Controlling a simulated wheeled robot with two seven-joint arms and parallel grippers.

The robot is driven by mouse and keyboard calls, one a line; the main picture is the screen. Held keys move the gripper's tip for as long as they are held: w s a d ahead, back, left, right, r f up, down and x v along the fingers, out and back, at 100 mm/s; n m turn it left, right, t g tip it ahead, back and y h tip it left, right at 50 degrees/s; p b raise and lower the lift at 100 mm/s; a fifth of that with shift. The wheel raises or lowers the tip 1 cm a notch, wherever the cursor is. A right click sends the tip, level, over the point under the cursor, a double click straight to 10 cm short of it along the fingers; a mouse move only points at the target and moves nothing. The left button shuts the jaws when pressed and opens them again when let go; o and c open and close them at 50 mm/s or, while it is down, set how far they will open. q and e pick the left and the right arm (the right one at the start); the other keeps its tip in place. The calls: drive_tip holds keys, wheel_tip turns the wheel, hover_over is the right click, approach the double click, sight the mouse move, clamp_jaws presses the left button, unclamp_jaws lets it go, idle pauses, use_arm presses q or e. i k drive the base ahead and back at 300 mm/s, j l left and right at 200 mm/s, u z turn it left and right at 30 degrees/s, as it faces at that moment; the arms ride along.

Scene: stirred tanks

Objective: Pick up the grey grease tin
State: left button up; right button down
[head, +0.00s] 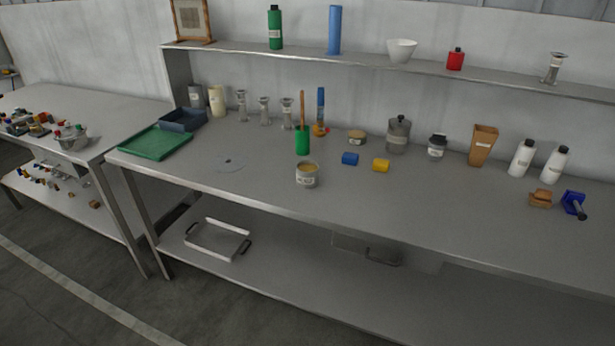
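A small round grey tin (306,176) with a pale label and yellowish contents at its open top stands upright near the front edge of the workbench top (400,205). It looks like the grey grease tin; its label is too small to read. A flat grey disc (231,164) with a small dark mark lies on the bench to its left. A lower tin (357,137) with an olive top and a label stands farther back. Neither of my grippers shows in the head view.
A green cup (302,142) with a wooden-handled tool stands just behind the tin. A blue block (350,158) and a yellow block (380,165) lie to its right. A green tray (155,142) is at the left. The bench front right of the tin is clear.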

sight(308, 174)
drive_tip(key=i+j, duration=0.25)
drive_tip(key=i, duration=0.2)
drive_tip(key=i+j+z, duration=0.1)
drive_tip(key=i+j, duration=0.15)
drive_tip(key=i, duration=0.2)
drive_tip(key=i+j, duration=0.3)
drive_tip(key=i, duration=0.15)
